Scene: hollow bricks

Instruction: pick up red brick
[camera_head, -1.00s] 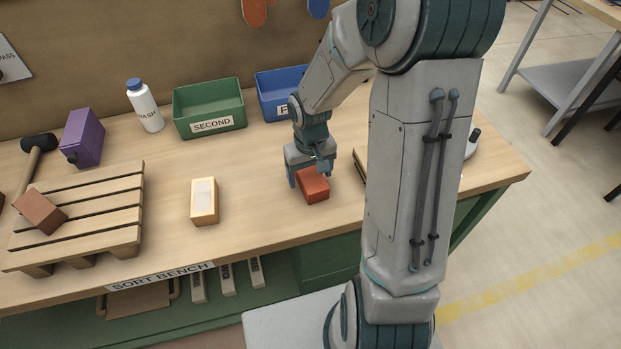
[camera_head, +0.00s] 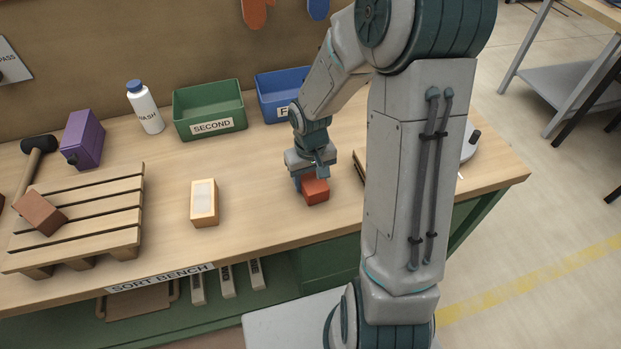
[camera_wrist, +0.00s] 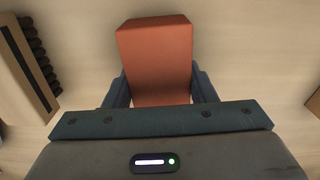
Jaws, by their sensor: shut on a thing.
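The red brick (camera_head: 316,191) sits on the bench top, right of the middle, in the head view. It also fills the upper middle of the wrist view (camera_wrist: 156,60). My gripper (camera_head: 312,178) points down over the brick, with its fingers on either side of it. In the wrist view both fingers press close to the sides of the brick, so my gripper (camera_wrist: 160,90) is shut on it. The brick appears to rest on the bench; I cannot see any gap beneath it. The fingertips are partly hidden.
A pale-topped brick (camera_head: 204,203) lies to the left. A slatted pallet (camera_head: 90,222) holds a brown brick (camera_head: 41,212). Behind stand a purple block (camera_head: 84,139), a white bottle (camera_head: 146,109), a green bin (camera_head: 190,99) and a blue bin (camera_head: 270,101). Bench between is clear.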

